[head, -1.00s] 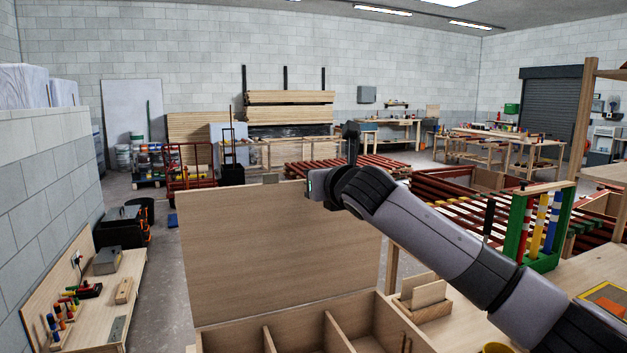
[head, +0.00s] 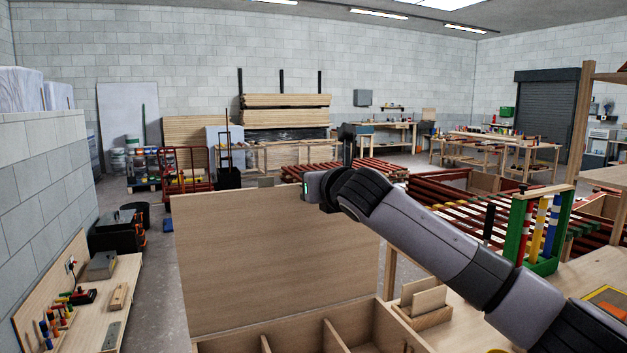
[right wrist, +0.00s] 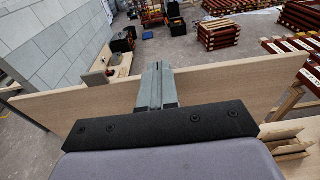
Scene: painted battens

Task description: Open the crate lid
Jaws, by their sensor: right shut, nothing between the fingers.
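The crate lid (head: 276,262), a plain pale wooden panel, stands raised, about upright, at the back of the crate (head: 375,320). The crate is open at the top and shows several divided compartments. My right gripper (head: 306,190) is at the lid's top edge, right of its middle; its fingers are hard to make out in the head view. In the right wrist view my gripper's grey fingers (right wrist: 155,80) are together and empty, reaching across the lid's top edge (right wrist: 225,72). I cannot tell whether they touch it. My left gripper is not in view.
A wooden holder with thin boards (head: 424,306) stands right of the crate. A green rack with coloured bars (head: 541,228) is on the bench at right. A low bench with tools (head: 118,297) is at left, with grey floor between it and the lid.

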